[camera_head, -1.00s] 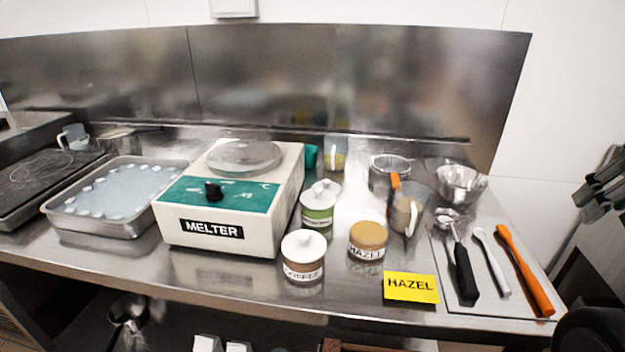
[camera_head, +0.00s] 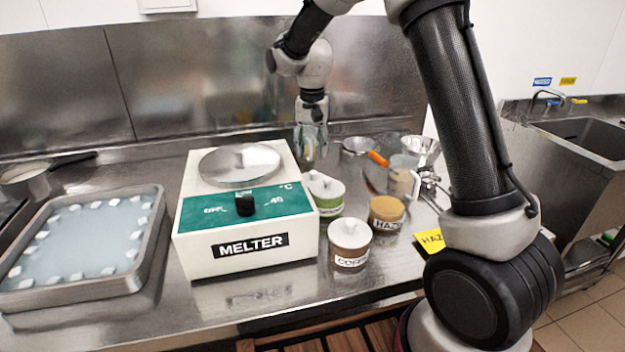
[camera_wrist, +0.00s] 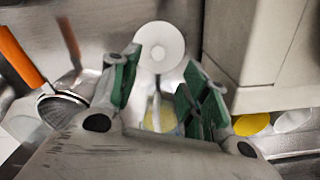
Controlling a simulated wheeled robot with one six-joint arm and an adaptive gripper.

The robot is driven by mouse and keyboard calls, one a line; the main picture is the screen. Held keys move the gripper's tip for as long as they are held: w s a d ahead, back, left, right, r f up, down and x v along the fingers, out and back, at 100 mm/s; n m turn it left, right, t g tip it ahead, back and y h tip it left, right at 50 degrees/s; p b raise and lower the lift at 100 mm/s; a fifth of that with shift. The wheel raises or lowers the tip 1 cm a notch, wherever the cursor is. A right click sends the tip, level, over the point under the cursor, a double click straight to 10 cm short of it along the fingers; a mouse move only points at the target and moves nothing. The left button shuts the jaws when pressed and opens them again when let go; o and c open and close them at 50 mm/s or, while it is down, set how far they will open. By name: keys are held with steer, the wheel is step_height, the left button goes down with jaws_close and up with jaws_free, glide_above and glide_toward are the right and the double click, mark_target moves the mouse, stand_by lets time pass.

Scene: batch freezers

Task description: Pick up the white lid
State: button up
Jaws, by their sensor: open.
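A white lid (camera_head: 325,188) with a knob sits on the green-banded jar (camera_head: 330,208), right of the melter. A second white lid (camera_head: 349,233) sits on the coffee jar (camera_head: 350,257) in front. My gripper (camera_head: 311,140) hangs behind the green-banded jar, above the back of the counter. In the wrist view my gripper (camera_wrist: 158,92) is open, its green-padded fingers spread with nothing held. A round white lid (camera_wrist: 160,46) shows just beyond the fingertips, apart from them; it appears to be the one on the green-banded jar.
The melter (camera_head: 246,220) stands close left of the jars. The hazel jar (camera_head: 386,214) and a jug (camera_head: 403,180) stand right. An orange-handled strainer (camera_wrist: 62,105) lies left in the wrist view. A tray (camera_head: 142,263) sits at far left.

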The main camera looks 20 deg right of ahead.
mark_target(313, 171)
steer(key=f, duration=0.7)
steer(key=shift+s+f, duration=0.2)
steer(key=shift+f, duration=0.2)
steer(key=shift+d, duration=0.1)
steer(key=c, duration=0.8)
